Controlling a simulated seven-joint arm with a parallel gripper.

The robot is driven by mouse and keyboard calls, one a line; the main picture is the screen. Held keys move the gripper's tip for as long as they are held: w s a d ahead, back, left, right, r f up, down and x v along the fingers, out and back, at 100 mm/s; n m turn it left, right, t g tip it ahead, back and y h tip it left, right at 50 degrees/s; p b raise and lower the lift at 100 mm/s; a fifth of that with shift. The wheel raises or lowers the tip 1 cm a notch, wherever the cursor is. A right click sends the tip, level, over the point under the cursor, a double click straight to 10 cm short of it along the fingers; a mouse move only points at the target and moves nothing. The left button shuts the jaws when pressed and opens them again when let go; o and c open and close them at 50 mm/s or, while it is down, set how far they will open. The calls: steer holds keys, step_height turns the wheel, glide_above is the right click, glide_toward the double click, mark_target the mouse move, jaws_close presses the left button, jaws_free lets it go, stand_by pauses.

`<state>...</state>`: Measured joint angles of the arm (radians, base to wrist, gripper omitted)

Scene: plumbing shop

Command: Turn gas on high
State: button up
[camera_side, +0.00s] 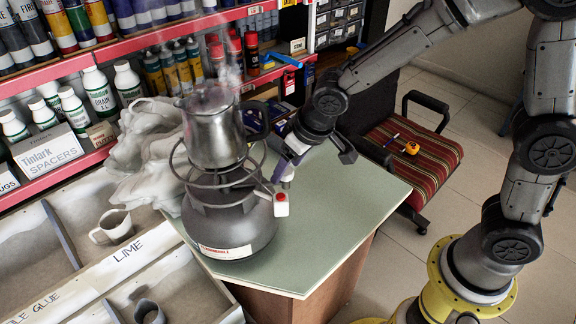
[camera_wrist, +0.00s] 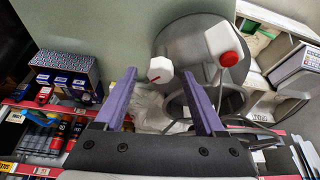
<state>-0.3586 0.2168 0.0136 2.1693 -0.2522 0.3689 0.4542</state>
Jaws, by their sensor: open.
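A dark grey gas canister (camera_side: 230,225) stands on the green tabletop. A burner ring (camera_side: 215,178) on it bears a steaming metal pot (camera_side: 213,130). A white knob with a small red mark (camera_wrist: 159,70) sticks out from the burner side. Beside it is a white block (camera_side: 281,210) with a red button (camera_wrist: 229,59). My gripper (camera_side: 285,178) is open beside the burner. In the wrist view, its two purple fingers (camera_wrist: 160,76) stand on either side of the knob, with gaps showing. Whether they reach its depth is hard to tell.
A crumpled whitish cloth-like lump (camera_side: 148,150) lies behind the canister. Shelves of bottles (camera_side: 100,90) stand at the back left. Bins with a mug (camera_side: 112,227) are at the left. The tabletop (camera_side: 330,220) is clear right of the canister. A striped chair (camera_side: 425,160) stands beyond.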

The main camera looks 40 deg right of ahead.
steer(key=shift+w+f, duration=0.1)
steer(key=shift+f, duration=0.2)
jaws_close()
steer(key=shift+n, duration=0.5)
steer(key=n, duration=0.1)
steer(key=n+y, duration=0.1)
steer(key=n, duration=0.1)
steer(key=shift+d+n+g+y, duration=0.15)
steer(key=shift+n+g+y, duration=0.15)
steer(key=shift+w+n+g+y, duration=0.1)
steer(key=shift+n+g+y, duration=0.3)
steer(key=shift+n, duration=0.9)
steer(key=shift+w+n+g+y, duration=0.1)
steer(key=shift+n+g+y, duration=0.25)
steer(key=shift+n, duration=0.95)
